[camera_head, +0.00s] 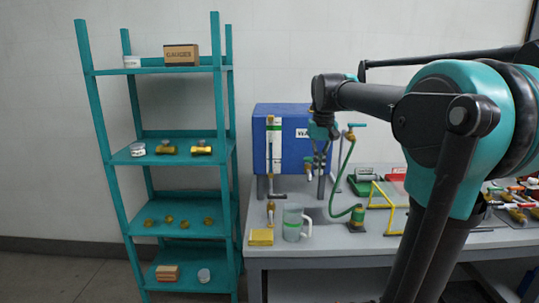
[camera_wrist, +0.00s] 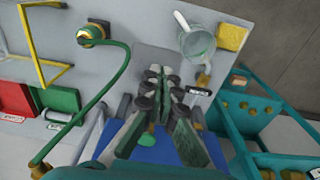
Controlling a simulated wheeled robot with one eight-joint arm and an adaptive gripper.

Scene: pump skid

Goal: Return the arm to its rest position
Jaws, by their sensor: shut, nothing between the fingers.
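My arm reaches in from the right of the head view over the grey table (camera_head: 270,243). My gripper (camera_head: 320,175) hangs down in front of the blue box (camera_head: 292,150), above the table top. In the wrist view my gripper (camera_wrist: 163,80) has its two fingers close together, shut with nothing between them. A clear jug (camera_head: 293,222) stands upright on the table below and left of it; it also shows in the wrist view (camera_wrist: 197,43). A yellow block (camera_head: 261,237) lies beside the jug.
A green hose (camera_head: 342,172) curves down right of my gripper to a brass fitting (camera_head: 358,215). A yellow bent frame (camera_head: 381,195) and green and red bins (camera_head: 361,186) are farther right. A teal shelf (camera_head: 180,251) with brass parts stands left. The table front has free room.

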